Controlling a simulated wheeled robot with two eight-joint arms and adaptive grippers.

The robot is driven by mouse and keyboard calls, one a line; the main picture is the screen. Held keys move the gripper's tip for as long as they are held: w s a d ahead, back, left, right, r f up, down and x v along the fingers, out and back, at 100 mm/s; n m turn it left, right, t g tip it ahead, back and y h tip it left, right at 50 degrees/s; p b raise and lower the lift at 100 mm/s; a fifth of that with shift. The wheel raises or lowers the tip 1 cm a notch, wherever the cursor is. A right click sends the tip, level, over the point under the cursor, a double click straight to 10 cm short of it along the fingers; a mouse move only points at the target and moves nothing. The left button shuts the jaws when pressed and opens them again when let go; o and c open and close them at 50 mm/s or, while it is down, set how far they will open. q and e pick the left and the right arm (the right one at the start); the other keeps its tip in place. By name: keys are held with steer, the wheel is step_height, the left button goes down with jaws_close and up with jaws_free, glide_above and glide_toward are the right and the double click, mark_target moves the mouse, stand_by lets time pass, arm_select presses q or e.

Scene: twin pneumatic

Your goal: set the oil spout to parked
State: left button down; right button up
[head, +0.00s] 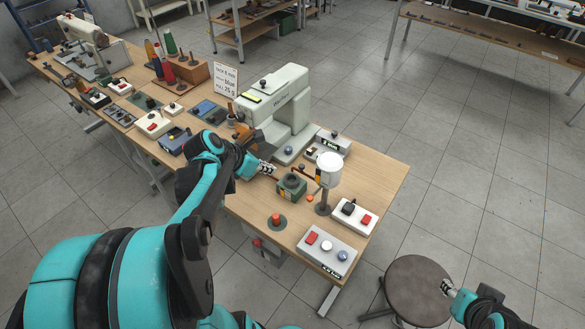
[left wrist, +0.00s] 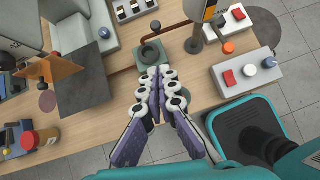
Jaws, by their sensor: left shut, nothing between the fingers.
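The oil spout appears to be a thin brown arm (head: 312,176) with a dark knob at its tip, reaching left from a white canister (head: 328,168) on a post. In the left wrist view the spout (left wrist: 178,27) ends at its dark knob (left wrist: 155,26), by the far edge of a green block with a round cup (left wrist: 149,54). My left gripper (head: 271,169) is shut and empty, left of the green block. In the left wrist view its fingertips (left wrist: 160,74) are just on the near side of that block, apart from the spout. My right gripper (head: 446,288) is beside the stool; its fingers are too small to read.
A pale green sewing machine (head: 282,105) stands behind my left gripper. A control box (head: 326,250) with a red button and a white switch box (head: 353,216) stand near the table's right end. A stool (head: 418,288) is on the floor at right.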

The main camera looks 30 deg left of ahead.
arm_select(q)
steer(key=b, duration=0.4)
glide_toward(301, 170)
step_height(301, 170, down, 3)
steer(key=s, duration=0.1)
steer(key=w, duration=0.2)
steer(key=w+f+b, duration=0.1)
steer(key=w, duration=0.1)
steer(key=shift+d, duration=0.35)
steer(key=shift+w, duration=0.15)
steer(key=shift+w+m+h, duration=0.4)
steer(key=shift+m, duration=0.2)
